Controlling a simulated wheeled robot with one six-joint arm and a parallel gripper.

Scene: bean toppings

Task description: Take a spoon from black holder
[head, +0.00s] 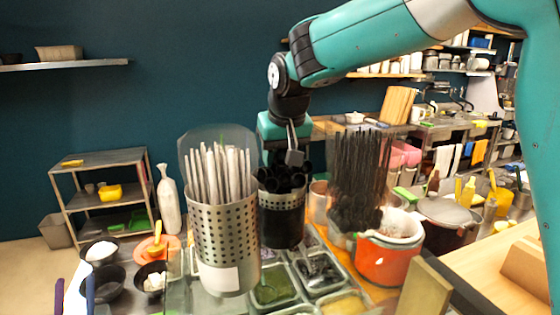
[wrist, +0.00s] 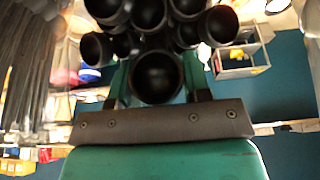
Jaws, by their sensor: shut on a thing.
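The black holder (head: 281,222) stands in the middle of the head view, behind and to the right of a perforated metal holder. Several black spoons (head: 285,178) stand bunched in it, their round ends up. My gripper (head: 287,160) is right above and against these ends, partly hidden by them. In the wrist view my gripper (wrist: 157,85) is shut on one black spoon (wrist: 158,75), which sits between its two fingers in front of the other round black ends. The lower part of the held spoon is hidden.
A metal holder (head: 223,240) full of pale sticks stands close on the left. A bundle of thin dark sticks (head: 360,175) stands on the right, behind an orange pot (head: 388,258). Topping trays (head: 275,287) lie in front.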

